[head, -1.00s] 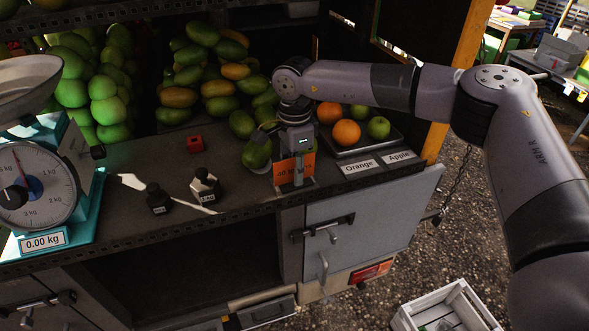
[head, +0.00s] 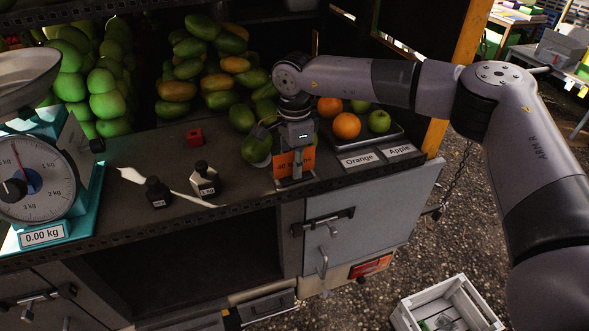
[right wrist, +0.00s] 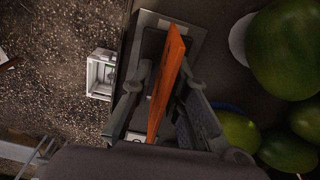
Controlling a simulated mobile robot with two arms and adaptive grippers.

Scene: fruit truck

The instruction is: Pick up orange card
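The orange card (head: 284,166) stands upright near the counter's front edge, with dark printing on its face. My right gripper (head: 296,172) is above it, pointing down, and hides part of its face. In the right wrist view the card (right wrist: 166,82) shows nearly edge-on between the two fingers of my right gripper (right wrist: 161,76). The fingers are apart, with a gap visible between the left finger and the card. The card is closer to the right finger. My left gripper is not in view.
Mangoes (head: 257,149) lie close left of the gripper. A scale tray (head: 388,140) with oranges and apples is at right, behind price labels (head: 360,160). Black weights (head: 205,181), a red cube (head: 194,137) and a dial scale (head: 40,180) stand left. The counter between is mostly clear.

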